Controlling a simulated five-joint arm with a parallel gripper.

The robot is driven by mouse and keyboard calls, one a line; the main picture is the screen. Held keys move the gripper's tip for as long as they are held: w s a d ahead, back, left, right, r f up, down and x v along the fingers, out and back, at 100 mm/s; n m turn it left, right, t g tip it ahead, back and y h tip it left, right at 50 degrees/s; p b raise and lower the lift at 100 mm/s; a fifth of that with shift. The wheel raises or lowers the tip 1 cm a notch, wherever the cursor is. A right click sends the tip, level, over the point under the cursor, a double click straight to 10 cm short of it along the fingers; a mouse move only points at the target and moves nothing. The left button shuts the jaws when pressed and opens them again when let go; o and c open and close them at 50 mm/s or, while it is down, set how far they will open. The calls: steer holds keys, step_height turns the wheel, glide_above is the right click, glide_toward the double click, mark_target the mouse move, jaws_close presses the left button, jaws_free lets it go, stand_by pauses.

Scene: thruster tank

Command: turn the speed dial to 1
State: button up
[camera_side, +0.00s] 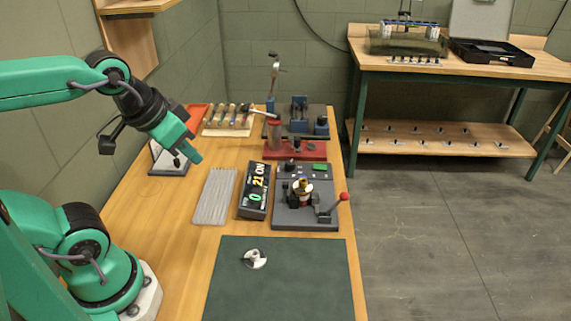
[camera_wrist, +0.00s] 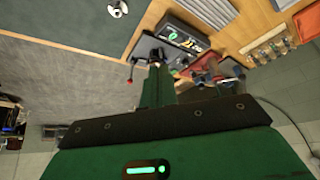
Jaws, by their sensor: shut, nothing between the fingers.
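My gripper (camera_side: 189,157) is shut and empty, in the air at the left side of the bench, pointing down and to the right. In the wrist view its green fingers (camera_wrist: 157,88) are together. A grey control box (camera_side: 322,222) stands at the right of the bench, apart from my gripper. A small dark knob (camera_side: 290,165), likely the speed dial, is on its back left; its setting is too small to read. A green button (camera_side: 320,167) is beside it. The black display box (camera_side: 255,190) shows yellow characters and a green 0.
The grey box carries a metal-and-yellow part (camera_side: 302,188) and a red-ball lever (camera_side: 343,197). A ribbed grey tray (camera_side: 214,196) lies left of the display. A red fixture (camera_side: 312,152) stands behind. A dark mat (camera_side: 280,285) in front holds a small round part (camera_side: 254,259).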

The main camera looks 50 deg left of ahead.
steer(key=o, duration=0.7)
steer(key=shift+w+r, duration=0.1)
steer(key=o, duration=0.3)
steer(key=shift+w+r, duration=0.1)
steer(key=shift+w, duration=0.15)
steer(key=w+a+n+g, duration=0.3)
steer(key=w+n, duration=0.1)
steer(key=w, duration=1.3)
steer(key=w+a+f+n+g, duration=0.1)
steer(key=w+f, duration=0.3)
steer(key=w+a+f+n, duration=0.1)
steer(key=w+f+n, duration=0.1)
steer(key=w+f, duration=0.3)
steer(key=w+a+f+n+g, duration=0.1)
steer(key=w+a+f, duration=0.1)
steer(key=w+f, duration=0.2)
steer(key=shift+w+f+g, duration=0.3)
steer(key=shift+w+f, duration=0.05)
steer(key=shift+w, duration=0.35)
steer(key=shift+w+f+n, duration=0.1)
steer(key=shift+f+n, duration=0.1)
steer(key=shift+n, duration=0.1)
